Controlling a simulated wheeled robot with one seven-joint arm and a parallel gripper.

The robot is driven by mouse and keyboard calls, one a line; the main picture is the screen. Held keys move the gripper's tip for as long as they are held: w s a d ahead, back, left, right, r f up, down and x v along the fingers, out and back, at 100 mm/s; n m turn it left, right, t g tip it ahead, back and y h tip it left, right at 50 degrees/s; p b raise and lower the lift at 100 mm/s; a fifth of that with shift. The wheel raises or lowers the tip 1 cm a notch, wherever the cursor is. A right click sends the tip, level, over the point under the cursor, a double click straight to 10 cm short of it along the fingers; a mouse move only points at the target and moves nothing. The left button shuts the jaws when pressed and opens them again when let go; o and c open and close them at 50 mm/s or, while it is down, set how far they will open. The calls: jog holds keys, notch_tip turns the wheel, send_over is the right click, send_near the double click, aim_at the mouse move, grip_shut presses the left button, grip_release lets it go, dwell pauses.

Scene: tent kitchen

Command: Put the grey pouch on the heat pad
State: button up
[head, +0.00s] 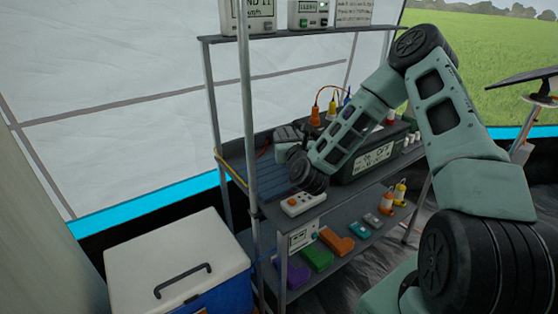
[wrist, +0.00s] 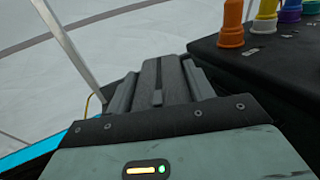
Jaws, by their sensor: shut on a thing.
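My gripper (head: 286,136) is over the left part of the rack's middle shelf. In the wrist view, my gripper (wrist: 157,82) is shut on a dark grey thing between its fingers, which looks like the grey pouch (wrist: 158,72). Little of the pouch shows, and I cannot make it out clearly in the head view. A dark blue ribbed panel (head: 264,172), apparently the heat pad, lies on the middle shelf below and left of my gripper. Whether the pouch touches anything is hidden.
A black box with a label (head: 374,156) and coloured plugs stands right of my gripper. A white power strip (head: 303,203) lies at the shelf's front. Purple (head: 291,272), green (head: 316,257) and orange (head: 337,242) pouches lie below. A rack post (head: 247,110) stands in front.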

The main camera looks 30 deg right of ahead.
jog(key=shift+f, duration=3.3)
jog(key=o, duration=1.1)
jog(key=shift+f, duration=0.1)
jog(key=shift+r, duration=0.2)
jog(key=v, duration=0.3)
jog(key=b+v, duration=0.1)
jog(key=v, duration=0.3)
jog(key=b+v, duration=0.1)
jog(key=v, duration=0.2)
jog(key=shift+s+f, duration=0.3)
jog(key=shift+f, duration=0.1)
jog(key=shift+s+a+r+b, duration=0.3)
jog(key=shift+s+b, duration=0.4)
